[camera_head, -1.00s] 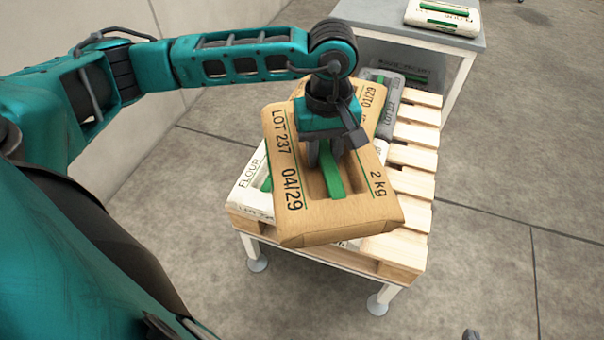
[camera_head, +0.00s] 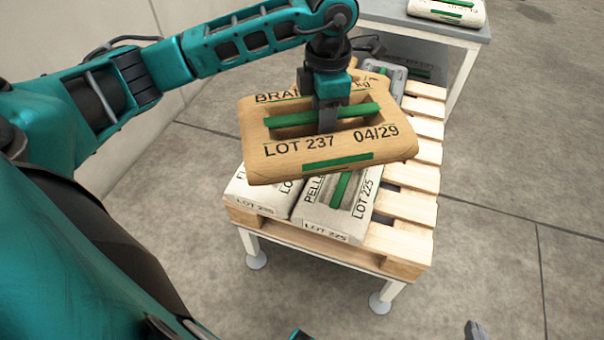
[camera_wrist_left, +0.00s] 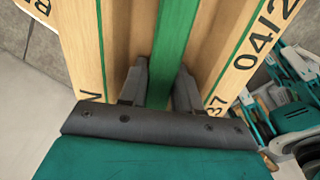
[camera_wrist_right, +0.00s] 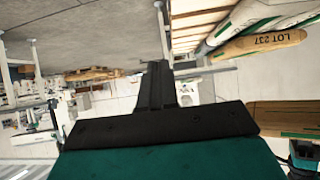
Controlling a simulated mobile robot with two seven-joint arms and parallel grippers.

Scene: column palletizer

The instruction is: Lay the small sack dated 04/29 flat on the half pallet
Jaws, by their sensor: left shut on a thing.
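The brown sack (camera_head: 392,147) marked LOT 237 and 04/29 hangs above the half pallet (camera_head: 412,225) in the head view, roughly level, its long side across the picture. My left gripper (camera_head: 327,125) is shut on the sack's green handle strip, fingers either side of it. The left wrist view shows the strip (camera_wrist_left: 176,45) between the fingers. Under the held sack, a white flour sack (camera_head: 262,193) and a pellets sack (camera_head: 338,208) lie side by side on the pallet's near left part. My right gripper (camera_wrist_right: 158,85) shows fingers together, empty.
A grey sack (camera_head: 392,78) lies at the pallet's far end, partly hidden, with some brown sacking beside it. Bare slats run along the pallet's right side. A grey table (camera_head: 385,14) behind carries a pale sack (camera_head: 447,10). Open floor lies to the right.

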